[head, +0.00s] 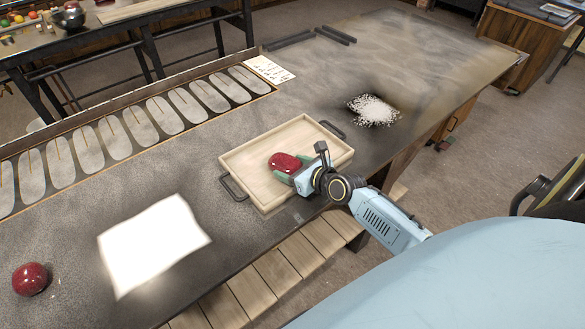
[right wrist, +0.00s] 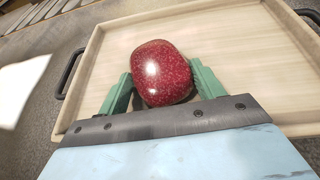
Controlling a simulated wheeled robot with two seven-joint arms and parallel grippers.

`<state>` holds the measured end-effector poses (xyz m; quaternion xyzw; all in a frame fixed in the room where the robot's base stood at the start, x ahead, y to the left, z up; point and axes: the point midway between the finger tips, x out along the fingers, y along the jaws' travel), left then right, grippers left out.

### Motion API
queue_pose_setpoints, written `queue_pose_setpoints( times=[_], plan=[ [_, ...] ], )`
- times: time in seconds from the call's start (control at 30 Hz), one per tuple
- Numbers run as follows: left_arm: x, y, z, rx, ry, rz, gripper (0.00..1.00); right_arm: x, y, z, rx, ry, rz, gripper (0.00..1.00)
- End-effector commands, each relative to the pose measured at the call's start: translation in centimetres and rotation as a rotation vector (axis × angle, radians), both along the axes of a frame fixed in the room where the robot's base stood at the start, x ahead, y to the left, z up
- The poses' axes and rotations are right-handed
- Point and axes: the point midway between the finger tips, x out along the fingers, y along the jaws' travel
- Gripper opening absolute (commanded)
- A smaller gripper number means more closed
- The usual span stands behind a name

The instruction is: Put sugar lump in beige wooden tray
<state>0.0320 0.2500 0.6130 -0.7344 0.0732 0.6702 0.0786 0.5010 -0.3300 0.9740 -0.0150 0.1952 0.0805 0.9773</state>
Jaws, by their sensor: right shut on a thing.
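A glossy, speckled dark red lump (head: 285,162) is held by my right gripper (head: 293,171) over the beige wooden tray (head: 262,193). It also shows in the right wrist view (right wrist: 161,73), between two green fingers that press on its sides. I cannot tell whether the lump touches the tray floor. I cannot tell for sure whether this lump is the sugar lump. The tray has low walls and dark handles at its two ends, and nothing else shows in it. A second dark red lump (head: 29,279) lies on the table at the lower left. My left gripper is out of view.
The tray stands near the front edge of the dark table (head: 330,85). A white sheet (head: 152,245) lies left of the tray. A heap of white grains (head: 373,110) lies to its upper right. A long rack of grey oval pieces (head: 140,122) runs along the back.

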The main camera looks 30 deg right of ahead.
Motion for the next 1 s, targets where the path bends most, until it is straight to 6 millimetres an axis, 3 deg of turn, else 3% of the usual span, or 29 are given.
queue_pose_setpoints(
  times=[0.23, 0.27, 0.4, 0.77, 1.0],
  plan=[
    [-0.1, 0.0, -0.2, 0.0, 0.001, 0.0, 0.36, 0.1, 0.0, -0.2, 0.0, -0.003, 0.0, 0.34],
    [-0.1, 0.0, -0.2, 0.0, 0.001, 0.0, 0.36, 0.0, 0.0, -0.3, 0.0, -0.001, 0.0, 0.69],
    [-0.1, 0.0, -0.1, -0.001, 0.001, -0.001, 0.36, 0.0, 0.0, -0.2, 0.0, -0.001, 0.0, 0.88],
    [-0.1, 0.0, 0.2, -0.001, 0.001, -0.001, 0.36, 0.0, 0.0, 0.3, -0.002, -0.001, 0.001, 0.89],
    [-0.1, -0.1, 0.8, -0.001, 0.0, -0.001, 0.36, -3.3, -0.5, 1.5, 0.001, 0.001, 0.001, 0.89]
  ],
)
